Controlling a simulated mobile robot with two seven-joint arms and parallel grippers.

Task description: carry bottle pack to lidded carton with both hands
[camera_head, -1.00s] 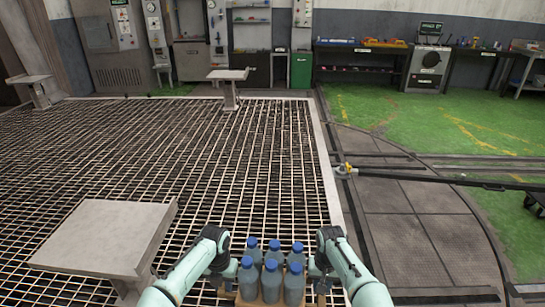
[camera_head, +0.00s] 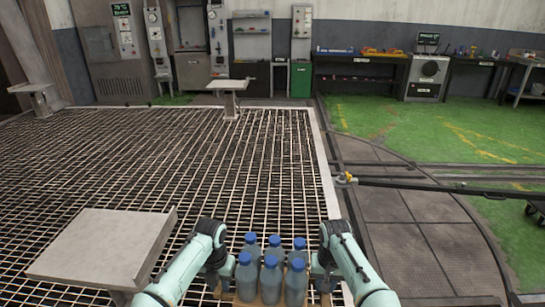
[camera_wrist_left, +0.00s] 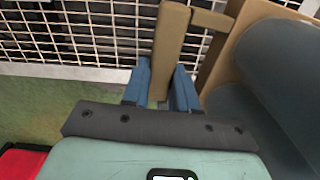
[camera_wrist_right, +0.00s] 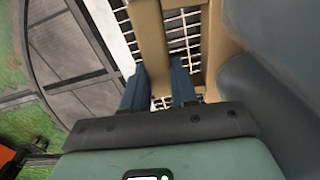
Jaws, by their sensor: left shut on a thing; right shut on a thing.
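The bottle pack (camera_head: 270,277) is several grey-blue bottles with blue caps in a tan carrier, at the bottom middle of the head view. My left gripper (camera_wrist_left: 162,88) is shut on a tan handle bar of the carrier (camera_wrist_left: 172,45) in the left wrist view. My right gripper (camera_wrist_right: 158,88) is shut on the tan handle bar at the other side (camera_wrist_right: 149,40) in the right wrist view. In the head view the fingers are mostly hidden beside the pack. The pack looks upright, held between both arms. I cannot make out the lidded carton.
A grey pedestal table (camera_head: 105,245) stands at the left on the grid floor (camera_head: 190,150). A smaller pedestal (camera_head: 227,86) is farther back. A long dark bar (camera_head: 440,187) crosses at the right. Workbenches and a green bin (camera_head: 301,80) line the far wall.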

